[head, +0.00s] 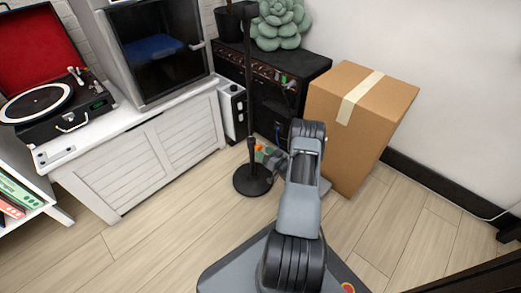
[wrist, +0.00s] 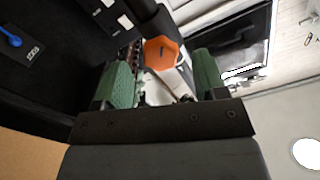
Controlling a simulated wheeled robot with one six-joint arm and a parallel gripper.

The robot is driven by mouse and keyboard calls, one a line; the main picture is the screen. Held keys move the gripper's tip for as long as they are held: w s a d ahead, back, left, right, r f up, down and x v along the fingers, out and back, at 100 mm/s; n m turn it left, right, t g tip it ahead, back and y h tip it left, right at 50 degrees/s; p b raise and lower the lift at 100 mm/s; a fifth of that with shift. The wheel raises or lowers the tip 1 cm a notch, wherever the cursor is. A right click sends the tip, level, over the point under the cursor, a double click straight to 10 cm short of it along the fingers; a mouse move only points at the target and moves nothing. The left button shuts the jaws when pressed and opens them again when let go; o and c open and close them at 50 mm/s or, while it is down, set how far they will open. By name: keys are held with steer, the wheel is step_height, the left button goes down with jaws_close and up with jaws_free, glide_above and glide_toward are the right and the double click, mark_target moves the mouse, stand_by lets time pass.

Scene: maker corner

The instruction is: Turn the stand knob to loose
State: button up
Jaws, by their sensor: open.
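The stand is a thin black pole (head: 249,95) on a round black base (head: 253,181), upright on the floor. Its orange knob (wrist: 161,52) is six-sided with a small dark mark, on the dark pole (wrist: 153,18) in the wrist view. In the head view only a small patch of orange shows by the pole, at my gripper (head: 264,153). In the wrist view my gripper (wrist: 164,76) is open, its green-padded fingers apart. The knob appears between and just beyond the fingertips, with a gap to each side. I cannot tell any contact.
A cardboard box (head: 348,140) stands close to the right of my arm. A black amplifier (head: 300,73) is behind the pole, with a blue lever (wrist: 12,38) on a dark panel. A white cabinet (head: 150,150) stands left. Floor (head: 150,235) is clear at front left.

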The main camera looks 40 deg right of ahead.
steer(key=s+d+p, duration=0.2)
steer(key=s+p, duration=0.1)
steer(key=s, duration=0.8)
steer(key=w+a+r+n+g+y+p, duration=0.15)
steer(key=a+r+g+y+p, duration=0.3)
steer(key=r, duration=0.75)
steer(key=w+a+r+n+g+y+p, duration=0.15)
steer(key=a+r+g+p, duration=0.25)
steer(key=a+r+p, duration=0.5)
steer(key=w+a+r+n+g+y+p, duration=0.1)
steer(key=w+a+r+g+y+p, duration=0.25)
steer(key=r, duration=1.05)
steer(key=s+a+r+h+p, duration=0.4)
steer(key=r+p, duration=0.3)
steer(key=r, duration=0.5)
steer(key=s+a+r+m+g+h+p, duration=0.1)
steer(key=s+a+r+h+p, duration=0.3)
steer(key=s+r+p, duration=0.3)
steer(key=s+a+r+g+h+p, duration=0.1)
steer(key=s+a+r+h+p, duration=0.3)
steer(key=r, duration=1.4)
steer(key=s+a+p, duration=0.1)
steer(key=p, duration=0.2)
steer(key=shift+s+m+h, duration=0.3)
steer(key=shift+m+h, duration=0.05)
steer(key=shift+m, duration=0.05)
